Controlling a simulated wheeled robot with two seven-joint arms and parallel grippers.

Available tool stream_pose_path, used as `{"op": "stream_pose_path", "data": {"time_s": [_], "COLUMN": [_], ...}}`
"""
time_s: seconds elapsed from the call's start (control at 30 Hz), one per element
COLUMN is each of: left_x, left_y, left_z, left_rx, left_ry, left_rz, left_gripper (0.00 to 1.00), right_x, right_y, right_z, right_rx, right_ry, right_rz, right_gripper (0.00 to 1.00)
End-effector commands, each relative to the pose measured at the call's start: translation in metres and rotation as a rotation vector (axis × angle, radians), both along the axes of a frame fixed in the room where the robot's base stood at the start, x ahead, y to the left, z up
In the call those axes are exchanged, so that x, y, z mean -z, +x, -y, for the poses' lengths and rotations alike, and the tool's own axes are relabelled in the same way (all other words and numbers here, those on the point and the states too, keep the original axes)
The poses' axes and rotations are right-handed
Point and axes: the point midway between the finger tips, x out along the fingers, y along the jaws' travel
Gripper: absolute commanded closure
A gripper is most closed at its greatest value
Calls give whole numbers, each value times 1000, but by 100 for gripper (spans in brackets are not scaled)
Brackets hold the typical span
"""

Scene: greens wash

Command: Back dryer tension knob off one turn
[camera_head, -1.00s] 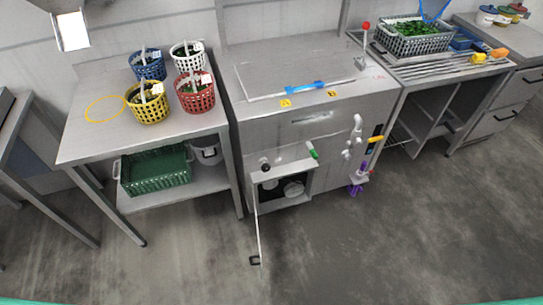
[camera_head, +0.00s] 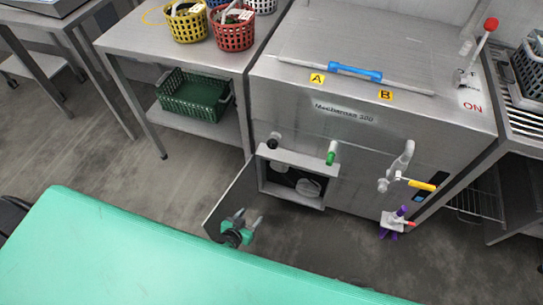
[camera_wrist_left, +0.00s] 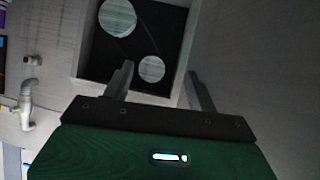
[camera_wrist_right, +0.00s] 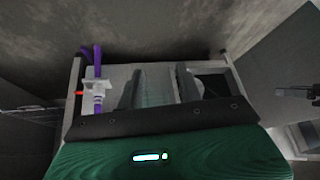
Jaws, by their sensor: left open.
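The dryer (camera_head: 300,130) is a grey metal cabinet with an open compartment (camera_head: 291,180) low on its front. Round discs show inside it, also in the left wrist view (camera_wrist_left: 152,68). A small black knob (camera_head: 272,143) sits above its upper left corner; no label shows it is the tension knob. My left gripper (camera_head: 250,217) is open and empty, in front of the compartment's hinged door (camera_head: 232,200), near its free edge; I cannot tell whether they touch. My right gripper (camera_wrist_right: 158,85) is open in its wrist view, facing the dryer front, and is not seen in the head view.
The compartment door stands swung out to the left. A green handle (camera_head: 331,152), a yellow-handled valve (camera_head: 420,185) and a purple fitting (camera_head: 396,221) stick out to the right. A side table (camera_head: 180,50) with baskets stands left.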

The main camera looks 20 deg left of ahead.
Motion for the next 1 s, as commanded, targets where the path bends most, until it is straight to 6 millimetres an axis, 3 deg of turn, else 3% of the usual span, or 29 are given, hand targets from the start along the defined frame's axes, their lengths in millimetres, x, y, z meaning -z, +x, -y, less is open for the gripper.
{"op": "stream_pose_path", "data": {"time_s": [0.03,0.2,0.4,0.5,0.77,1.0], "left_x": [-5,-59,-112,-130,-145,-144], "left_y": [18,60,83,87,99,140], "left_z": [2,8,9,9,9,10], "left_rx": [-15,-72,-137,-158,-175,-174], "left_ry": [-19,-85,-154,-177,-194,-193], "left_rz": [68,265,419,459,489,490], "left_gripper": [42,42,42,42,42,42], "right_x": [-7,-71,-138,-160,-179,-178], "right_y": [9,28,30,28,26,30], "right_z": [-6,-19,-24,-25,-27,-36], "right_rx": [-2,-9,-14,-16,-19,-26], "right_ry": [17,63,107,121,136,167], "right_rz": [35,133,224,250,281,334], "right_gripper": [64,64,64,64,64,64]}}
